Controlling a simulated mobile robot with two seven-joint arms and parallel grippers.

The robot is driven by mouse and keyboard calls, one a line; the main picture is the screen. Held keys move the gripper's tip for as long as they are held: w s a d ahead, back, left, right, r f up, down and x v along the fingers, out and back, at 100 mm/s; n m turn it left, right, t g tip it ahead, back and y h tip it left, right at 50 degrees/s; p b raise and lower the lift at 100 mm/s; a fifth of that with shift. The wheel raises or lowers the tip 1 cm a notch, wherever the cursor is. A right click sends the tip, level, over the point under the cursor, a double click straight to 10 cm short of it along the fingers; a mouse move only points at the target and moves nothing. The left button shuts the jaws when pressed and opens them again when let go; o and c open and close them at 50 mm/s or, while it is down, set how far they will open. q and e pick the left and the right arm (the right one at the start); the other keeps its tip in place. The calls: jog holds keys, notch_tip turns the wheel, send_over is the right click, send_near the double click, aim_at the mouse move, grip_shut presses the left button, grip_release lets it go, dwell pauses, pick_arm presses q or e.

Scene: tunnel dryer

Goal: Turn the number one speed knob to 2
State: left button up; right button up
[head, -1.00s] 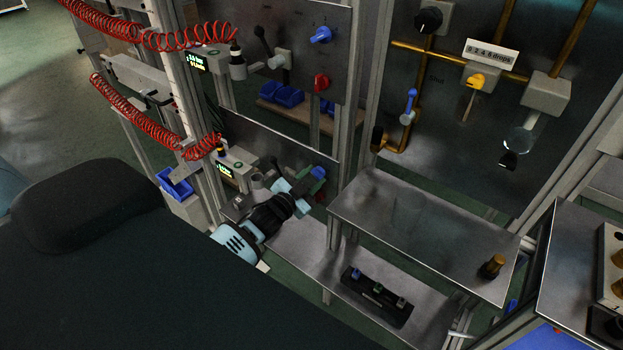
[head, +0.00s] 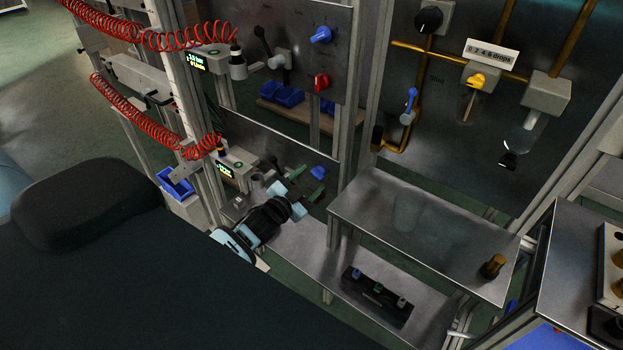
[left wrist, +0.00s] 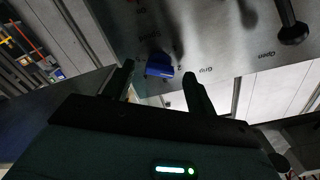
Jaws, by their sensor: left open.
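A blue knob (head: 318,173) sits on the lower grey panel (head: 262,138). The same blue knob shows in the left wrist view (left wrist: 160,66), on a panel with small dark lettering around it. My left gripper (head: 307,189) is open, in front of this panel and just below and left of the knob. In the left wrist view the knob appears between the two dark fingertips, beyond them, and neither finger seems to touch it. My right gripper is not in view.
The upper panel holds another blue knob (head: 321,35), a red knob (head: 321,82) and a dark lever (head: 263,40). A metal shelf (head: 440,230) stands to the right, with a lower shelf holding a black switch box (head: 377,297). Red coiled hoses (head: 150,125) hang at the left.

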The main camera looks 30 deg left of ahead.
pick_arm(q)
jog(key=s, duration=0.6)
jog(key=shift+s+a, duration=0.15)
jog(key=shift+a, duration=0.1)
jog(key=s+d+f+n+g, duration=0.1)
jog(key=s+d+f+g, duration=0.2)
jog(key=s, duration=0.6)
jog(key=s+d+f+n+g, duration=0.2)
jog(key=s+d+f+g, duration=0.1)
jog(key=s+d+f, duration=0.4)
jog(key=s+d+f+n+g, duration=0.2)
jog(key=s+d+f, duration=0.3)
jog(key=s, duration=0.7)
jog(key=shift+s+d+g, duration=0.3)
jog(key=shift+s+g, duration=0.1)
